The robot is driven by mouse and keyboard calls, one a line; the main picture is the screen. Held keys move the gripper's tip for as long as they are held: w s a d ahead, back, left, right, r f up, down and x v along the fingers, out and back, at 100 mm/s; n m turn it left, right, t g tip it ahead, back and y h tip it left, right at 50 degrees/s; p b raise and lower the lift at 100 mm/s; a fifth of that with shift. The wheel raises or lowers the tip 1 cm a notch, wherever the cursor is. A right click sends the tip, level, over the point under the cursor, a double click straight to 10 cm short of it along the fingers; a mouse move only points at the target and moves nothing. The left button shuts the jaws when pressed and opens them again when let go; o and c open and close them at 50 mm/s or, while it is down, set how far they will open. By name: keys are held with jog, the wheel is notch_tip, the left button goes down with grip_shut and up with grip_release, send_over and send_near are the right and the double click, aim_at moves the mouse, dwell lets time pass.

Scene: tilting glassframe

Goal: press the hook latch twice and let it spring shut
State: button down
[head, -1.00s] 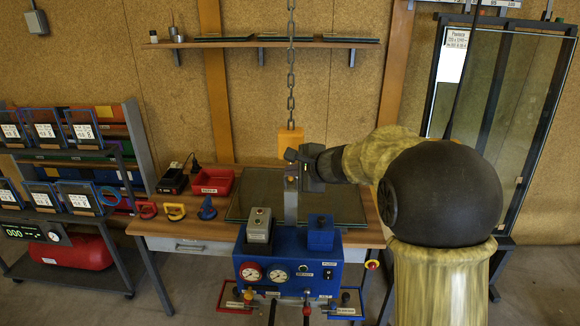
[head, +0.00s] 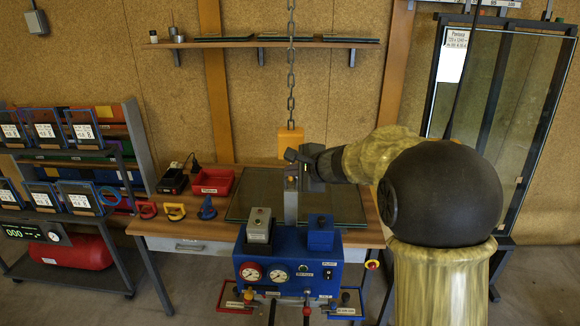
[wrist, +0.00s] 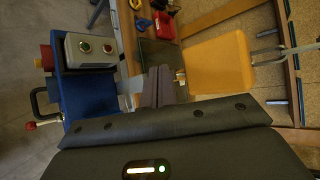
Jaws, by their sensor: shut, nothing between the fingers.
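An orange hoist block (head: 291,143) hangs on a chain (head: 291,70) above the workbench. The block also shows large in the wrist view (wrist: 218,62). A small brass-coloured piece (wrist: 181,76) sits at its near end there, beside my fingertips; I cannot tell whether it is the hook latch. The hook and its latch are not clearly visible in either view. My gripper (head: 292,156) reaches in from the right, just below the block, with its fingers together and empty. The fingers (wrist: 158,74) also show in the wrist view, close to the brass piece; contact cannot be told.
A blue machine (head: 289,262) with gauges and a grey button box (head: 259,224) stands in front of the bench. A grey post (head: 291,207) rises behind it below my gripper. Glass panes (head: 340,207) lie on the bench. A red bin (head: 212,182) stands to the left.

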jog(key=shift+w, duration=0.2)
jog(key=shift+w, duration=0.25)
jog(key=shift+w, duration=0.25)
dwell(1.0)
jog(key=shift+s+b, duration=0.15)
jog(key=shift+b, duration=0.15)
jog(key=shift+s, duration=0.45)
jog(key=shift+s+b, duration=0.1)
jog(key=shift+b, duration=0.25)
